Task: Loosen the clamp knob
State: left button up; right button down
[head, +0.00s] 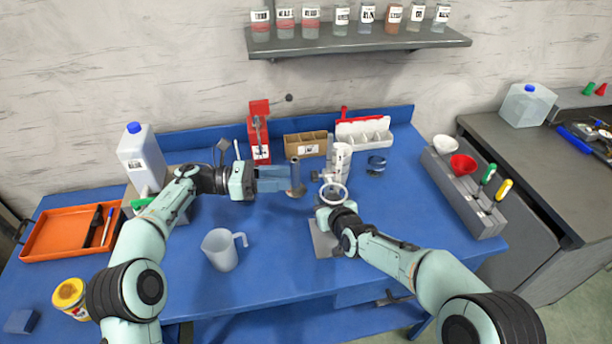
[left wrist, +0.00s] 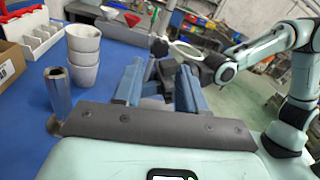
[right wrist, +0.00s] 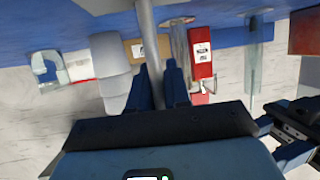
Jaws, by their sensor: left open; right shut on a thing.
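A stand has a grey base plate (head: 322,238), a thin rod (right wrist: 149,45) and a pale ring (head: 344,188). A small dark knob-like part, which looks like the clamp knob, shows beside the ring in the left wrist view (left wrist: 158,47). My right gripper (head: 333,206) is shut on the rod, which runs between its fingers in the right wrist view. My left gripper (head: 284,180) is open and empty, to the left of the ring and apart from it. In the left wrist view the knob shows beyond the gap between its fingers. The clamp's far side is hidden.
An upright metal tube (head: 295,172) stands close to my left fingers. A stack of white cups (head: 341,158) stands behind the ring. A clear jug (head: 221,250) stands at the front. A cardboard box (head: 305,146) and white rack (head: 364,133) line the back. The front middle is clear.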

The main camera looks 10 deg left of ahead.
aim_at(317, 176)
pick_arm(q)
jog(key=w+d, duration=0.1)
jog(key=d, duration=0.5)
jog(key=shift+d, duration=0.25)
jog(key=shift+w, duration=0.1)
grip_shut()
